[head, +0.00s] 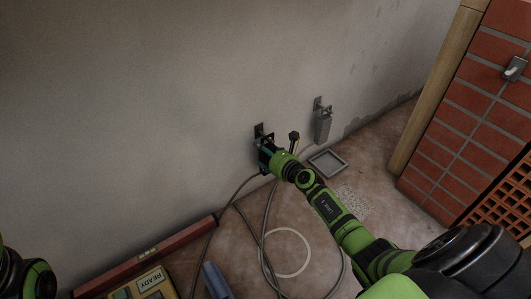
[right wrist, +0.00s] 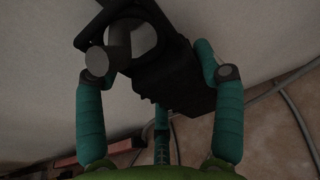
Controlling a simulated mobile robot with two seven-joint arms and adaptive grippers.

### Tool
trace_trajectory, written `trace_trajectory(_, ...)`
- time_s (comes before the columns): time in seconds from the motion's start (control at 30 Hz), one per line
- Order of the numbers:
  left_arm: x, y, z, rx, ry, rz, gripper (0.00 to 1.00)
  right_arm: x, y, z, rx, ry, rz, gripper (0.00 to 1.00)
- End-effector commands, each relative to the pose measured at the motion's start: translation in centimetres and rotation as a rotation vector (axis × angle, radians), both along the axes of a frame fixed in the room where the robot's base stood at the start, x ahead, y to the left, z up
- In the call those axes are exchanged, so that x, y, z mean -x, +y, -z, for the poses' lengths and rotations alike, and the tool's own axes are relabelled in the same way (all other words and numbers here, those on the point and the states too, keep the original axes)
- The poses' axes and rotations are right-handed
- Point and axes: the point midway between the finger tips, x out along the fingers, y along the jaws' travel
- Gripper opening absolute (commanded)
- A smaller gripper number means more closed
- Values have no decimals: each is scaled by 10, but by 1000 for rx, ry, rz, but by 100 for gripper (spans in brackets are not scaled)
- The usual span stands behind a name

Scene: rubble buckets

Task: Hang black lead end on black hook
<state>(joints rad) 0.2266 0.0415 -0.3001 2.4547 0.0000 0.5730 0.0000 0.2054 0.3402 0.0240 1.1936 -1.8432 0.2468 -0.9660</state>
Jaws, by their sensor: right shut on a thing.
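The black hook (head: 259,130) is a dark bracket on the grey wall, just above my right gripper in the head view. My right gripper (head: 266,152) is at the wall, shut on the black lead end. In the right wrist view the black lead end (right wrist: 172,75) is a bulky dark piece between the teal fingers, with a round opening at its upper left. A dark grey peg with a round end (right wrist: 98,62) overlaps that opening. I cannot tell whether the peg passes through it or whether the lead end rests on the hook. My left gripper is out of view.
A grey block (head: 323,127) hangs from a second bracket on the right. A small dark-topped upright piece (head: 294,139) stands beside my gripper. Cables (head: 266,225) loop across the floor. A square grey frame (head: 327,164), yellow READY box (head: 150,282) and red beam (head: 165,248) lie below.

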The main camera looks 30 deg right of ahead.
Motion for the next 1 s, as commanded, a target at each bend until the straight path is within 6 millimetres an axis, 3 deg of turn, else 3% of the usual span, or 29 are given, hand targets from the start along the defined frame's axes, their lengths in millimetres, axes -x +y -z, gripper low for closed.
trace_trajectory(0.43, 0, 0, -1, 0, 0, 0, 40, 0, 1, -1, 1, -1, -1, 30)
trace_trajectory(0.47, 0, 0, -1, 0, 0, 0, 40, 0, 1, -1, 1, -1, -1, 73)
trace_trajectory(0.5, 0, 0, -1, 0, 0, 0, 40, 0, 1, -1, 1, -1, -1, 89)
trace_trajectory(0.53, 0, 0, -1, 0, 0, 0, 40, 0, 1, -1, 1, -1, -1, 96)
trace_trajectory(1.0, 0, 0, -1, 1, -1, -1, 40, 5, 1, 0, 0, 1, -2, 96)
